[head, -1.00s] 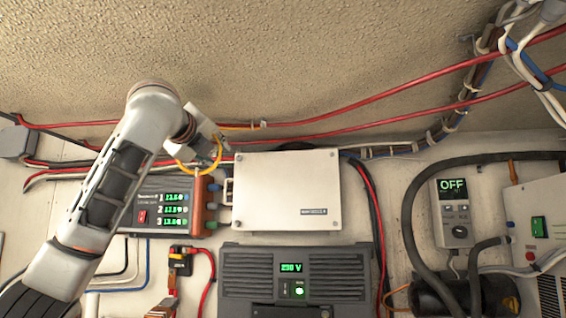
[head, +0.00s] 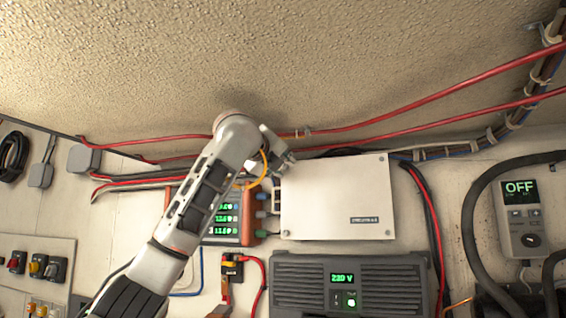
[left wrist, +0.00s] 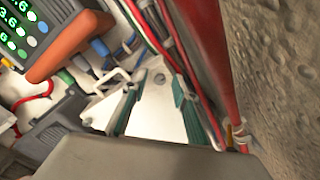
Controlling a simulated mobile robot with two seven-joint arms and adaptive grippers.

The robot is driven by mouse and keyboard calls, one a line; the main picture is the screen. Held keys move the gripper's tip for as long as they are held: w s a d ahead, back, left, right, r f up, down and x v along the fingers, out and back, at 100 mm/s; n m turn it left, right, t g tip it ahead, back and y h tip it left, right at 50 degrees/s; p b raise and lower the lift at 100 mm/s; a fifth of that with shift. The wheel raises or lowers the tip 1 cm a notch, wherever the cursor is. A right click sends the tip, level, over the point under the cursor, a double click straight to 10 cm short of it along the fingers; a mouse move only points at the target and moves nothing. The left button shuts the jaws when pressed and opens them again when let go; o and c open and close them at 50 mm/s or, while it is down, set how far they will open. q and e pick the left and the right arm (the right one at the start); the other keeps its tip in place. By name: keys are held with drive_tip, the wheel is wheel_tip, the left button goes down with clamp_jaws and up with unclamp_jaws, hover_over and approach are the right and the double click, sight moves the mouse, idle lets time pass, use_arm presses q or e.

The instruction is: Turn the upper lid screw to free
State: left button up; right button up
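A white box with a flat lid (head: 335,205) is mounted on the wall in the middle of the head view. Its upper left corner is partly covered by my left gripper (head: 283,156). In the left wrist view the lid (left wrist: 160,120) lies beneath the fingers, with a small round grey screw (left wrist: 159,78) near its corner. My left gripper (left wrist: 158,86) is open; its two green-padded fingers stand either side of the screw. I cannot tell whether they touch it. The screw is not clear in the head view. My right gripper is not in view.
A display unit with green digits (head: 228,215) stands left of the box, partly behind my arm. A dark 230 V unit (head: 350,285) sits just below. Red cables (head: 430,101) run above, and one lies close beside the fingers in the left wrist view (left wrist: 203,50).

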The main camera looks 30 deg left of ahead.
use_arm(q)
drive_tip(key=shift+w, duration=0.1)
clamp_jaws()
